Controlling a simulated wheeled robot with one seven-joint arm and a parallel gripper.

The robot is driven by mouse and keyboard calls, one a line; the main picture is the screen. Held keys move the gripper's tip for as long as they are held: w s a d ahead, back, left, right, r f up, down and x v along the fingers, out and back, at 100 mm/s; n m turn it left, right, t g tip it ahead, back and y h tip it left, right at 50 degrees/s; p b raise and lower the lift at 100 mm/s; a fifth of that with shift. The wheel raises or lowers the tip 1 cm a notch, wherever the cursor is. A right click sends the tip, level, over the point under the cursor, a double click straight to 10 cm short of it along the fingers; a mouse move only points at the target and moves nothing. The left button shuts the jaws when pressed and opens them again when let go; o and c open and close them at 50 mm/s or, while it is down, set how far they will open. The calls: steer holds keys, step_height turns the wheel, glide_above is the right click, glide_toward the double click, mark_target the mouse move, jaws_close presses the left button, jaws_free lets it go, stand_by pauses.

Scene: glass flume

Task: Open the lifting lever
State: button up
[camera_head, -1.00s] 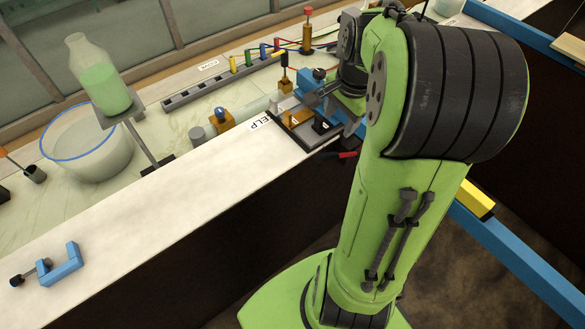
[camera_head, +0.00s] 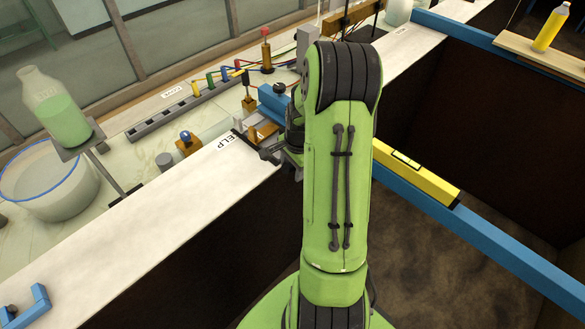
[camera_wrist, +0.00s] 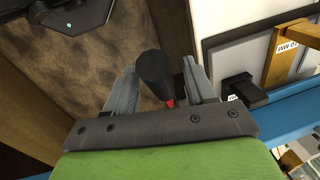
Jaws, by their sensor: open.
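A black handle with a red part at its lower end (camera_wrist: 154,72), which looks like the lifting lever, shows in the wrist view. It stands between the two fingers of my gripper (camera_wrist: 160,68). My gripper is open, with one grey finger on each side of the handle and a visible gap to at least the right finger. I cannot tell whether the left finger touches it. In the head view my gripper (camera_head: 272,152) is partly visible at the bench edge by the "ELP" label, and my arm hides the handle there.
A blue beam (camera_head: 480,235) with a yellow level (camera_head: 415,172) runs right of my arm. A black block (camera_wrist: 240,91) and a wooden piece (camera_wrist: 284,55) sit close right of my gripper.

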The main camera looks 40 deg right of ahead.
steer(key=shift+f, duration=0.35)
steer(key=shift+c, duration=0.2)
jaws_close()
steer(key=shift+w, duration=0.1)
